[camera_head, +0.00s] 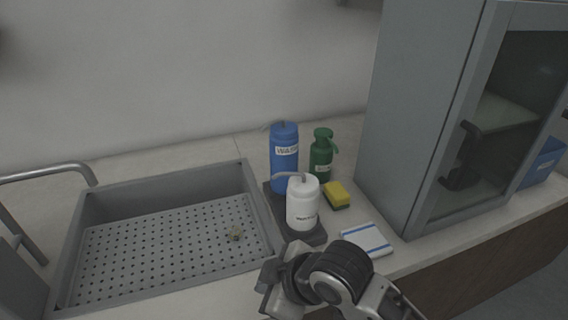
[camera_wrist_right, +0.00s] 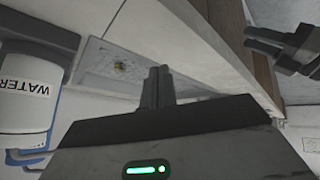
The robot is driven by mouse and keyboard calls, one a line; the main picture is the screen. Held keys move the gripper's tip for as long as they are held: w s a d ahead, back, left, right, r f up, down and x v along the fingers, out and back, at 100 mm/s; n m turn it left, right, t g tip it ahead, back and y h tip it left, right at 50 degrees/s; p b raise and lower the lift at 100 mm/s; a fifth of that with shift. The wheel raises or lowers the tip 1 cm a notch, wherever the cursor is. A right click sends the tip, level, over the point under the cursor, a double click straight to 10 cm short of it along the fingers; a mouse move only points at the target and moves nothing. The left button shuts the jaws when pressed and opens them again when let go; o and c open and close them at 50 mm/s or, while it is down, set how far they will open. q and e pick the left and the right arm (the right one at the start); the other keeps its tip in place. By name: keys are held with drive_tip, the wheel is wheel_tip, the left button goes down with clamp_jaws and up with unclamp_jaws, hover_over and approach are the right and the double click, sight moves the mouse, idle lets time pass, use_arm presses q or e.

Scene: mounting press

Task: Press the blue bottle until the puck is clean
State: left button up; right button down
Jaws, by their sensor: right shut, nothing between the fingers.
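The blue bottle (camera_head: 284,160) stands upright at the back of a dark tray (camera_head: 314,238), its label reading "WAS…". In the wrist view, blue shows beside the white bottle at the left edge. The puck (camera_head: 235,233), small and brownish, lies on the perforated sink floor; it also shows in the right wrist view (camera_wrist_right: 119,67). My right gripper (camera_head: 268,277) is over the counter's front, in front of the tray and apart from the bottles. Its fingers (camera_wrist_right: 157,84) are together and empty. A dark gripper, apparently my left (camera_wrist_right: 262,40), shows at the wrist view's upper right, jaws apart.
A white WATER bottle (camera_head: 303,208) stands in front of the blue one. A green bottle (camera_head: 321,155), a yellow sponge (camera_head: 337,195) and a white-blue cloth (camera_head: 366,240) are to the right. The sink (camera_head: 255,200) and tap (camera_head: 45,174) are left, a grey cabinet (camera_head: 415,120) right.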

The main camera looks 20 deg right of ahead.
sight(286, 129)
drive_tip(key=w+a+r+n, duration=0.5)
drive_tip(key=w+r+n, duration=0.3)
drive_tip(key=w+n, duration=0.4)
use_arm(q)
drive_tip(key=shift+s+d+r, duration=0.1)
drive_tip(key=shift+s+d, duration=0.05)
use_arm(e)
drive_tip(key=w+d+r+n+t+h, duration=0.1)
drive_tip(key=w+d+r+n, duration=0.1)
drive_tip(key=w+d+r, duration=0.4)
drive_tip(key=w+d+r+n+t+h, duration=0.2)
drive_tip(key=w+d+r+n, duration=0.1)
drive_tip(key=w+d+r, duration=0.4)
drive_tip(key=d+r, duration=0.3)
drive_tip(key=r, duration=0.3)
drive_tip(key=shift+w+d+r, duration=0.2)
drive_tip(key=shift+w, duration=0.05)
drive_tip(key=shift+f, duration=0.15)
